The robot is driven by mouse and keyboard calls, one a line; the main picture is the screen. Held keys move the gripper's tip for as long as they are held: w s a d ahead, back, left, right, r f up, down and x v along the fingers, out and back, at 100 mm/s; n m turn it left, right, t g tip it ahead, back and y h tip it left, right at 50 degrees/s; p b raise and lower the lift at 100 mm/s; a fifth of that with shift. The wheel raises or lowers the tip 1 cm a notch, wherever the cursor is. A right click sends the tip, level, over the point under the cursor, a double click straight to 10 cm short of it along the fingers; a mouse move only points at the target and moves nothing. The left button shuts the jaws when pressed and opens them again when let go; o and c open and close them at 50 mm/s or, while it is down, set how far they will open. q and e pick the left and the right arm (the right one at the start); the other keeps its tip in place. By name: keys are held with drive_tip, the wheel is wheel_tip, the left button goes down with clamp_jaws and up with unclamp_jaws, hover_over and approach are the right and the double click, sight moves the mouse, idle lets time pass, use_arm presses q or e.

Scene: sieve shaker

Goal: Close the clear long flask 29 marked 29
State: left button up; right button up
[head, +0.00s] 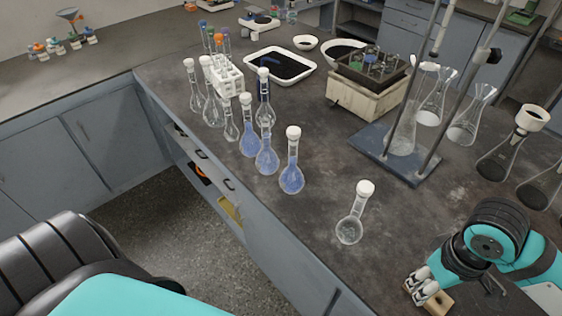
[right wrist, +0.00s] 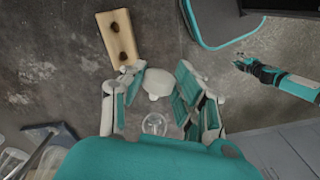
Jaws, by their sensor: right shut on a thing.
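A clear long-necked flask (head: 350,229) stands upright and alone near the table's front edge, with a white piece on its mouth. Its marking is too small to read. My right gripper (head: 424,290) is in the head view's lower right, apart from that flask and over a wooden block (head: 441,302). A round glass outline (right wrist: 155,123) shows below that piece. My left gripper (right wrist: 245,66) is small at the wrist view's right; its jaws are unclear.
Several capped flasks, some with blue liquid (head: 291,180), stand along the table edge. A retort stand base (head: 377,156) and conical flasks (head: 497,160) are behind. The wooden block (right wrist: 118,38) has two dark spots. Bare table surrounds the lone flask.

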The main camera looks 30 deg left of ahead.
drive_tip(key=s+d+r+m, duration=0.1)
drive_tip(key=d+r+m, duration=0.4)
drive_tip(key=d+m, duration=0.3)
drive_tip(key=shift+s+d+r+m, duration=0.25)
drive_tip(key=shift+s+m, duration=0.15)
drive_tip(key=shift+m, duration=0.2)
drive_tip(key=shift+a, duration=0.1)
